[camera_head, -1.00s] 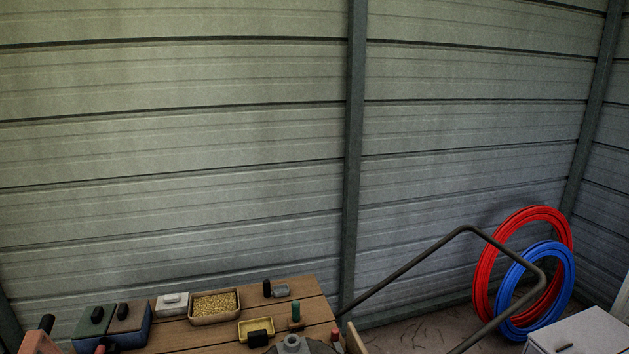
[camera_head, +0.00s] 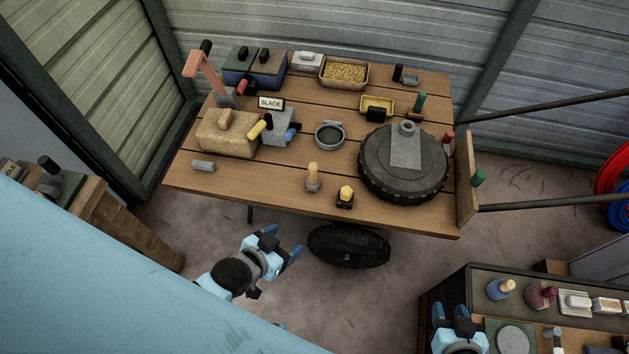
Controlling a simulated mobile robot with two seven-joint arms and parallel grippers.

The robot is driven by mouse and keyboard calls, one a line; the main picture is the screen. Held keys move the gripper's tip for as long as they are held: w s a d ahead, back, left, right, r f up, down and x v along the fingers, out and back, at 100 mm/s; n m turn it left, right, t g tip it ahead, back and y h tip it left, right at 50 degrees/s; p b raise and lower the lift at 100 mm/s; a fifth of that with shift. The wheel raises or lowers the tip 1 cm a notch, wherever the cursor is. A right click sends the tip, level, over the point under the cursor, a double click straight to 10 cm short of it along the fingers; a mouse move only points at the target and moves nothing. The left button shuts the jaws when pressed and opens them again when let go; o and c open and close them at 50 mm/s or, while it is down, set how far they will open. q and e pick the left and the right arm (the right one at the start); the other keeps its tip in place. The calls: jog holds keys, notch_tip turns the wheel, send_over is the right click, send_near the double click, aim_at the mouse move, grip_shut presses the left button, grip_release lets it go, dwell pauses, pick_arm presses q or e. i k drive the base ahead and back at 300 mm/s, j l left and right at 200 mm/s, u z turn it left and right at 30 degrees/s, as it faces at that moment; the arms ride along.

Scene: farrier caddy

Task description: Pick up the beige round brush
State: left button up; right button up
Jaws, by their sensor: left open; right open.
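A small upright tool with a beige handle and a grey base (camera_head: 313,180) stands near the front edge of the wooden table; it may be the beige round brush. Beside it is a yellow-knobbed piece on a dark square base (camera_head: 345,199). On the lower-right bench, a beige-knobbed piece with a round blue base (camera_head: 500,289) also resembles a round brush. I cannot tell for sure which is meant. My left gripper (camera_head: 284,241) is open and empty, in front of the table's near edge. My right gripper (camera_head: 450,312) is open, at the left end of the lower-right bench.
The wooden table (camera_head: 255,180) also bears a large dark wheel-like disc (camera_head: 380,180), a grey bowl (camera_head: 329,136), a grain tray (camera_head: 344,88) and a tan block (camera_head: 212,136). A dark rounded object (camera_head: 348,247) is below its front edge. Metal bars (camera_head: 545,206) extend right.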

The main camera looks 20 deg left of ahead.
aim_at(313, 182)
jog(key=u, duration=0.75)
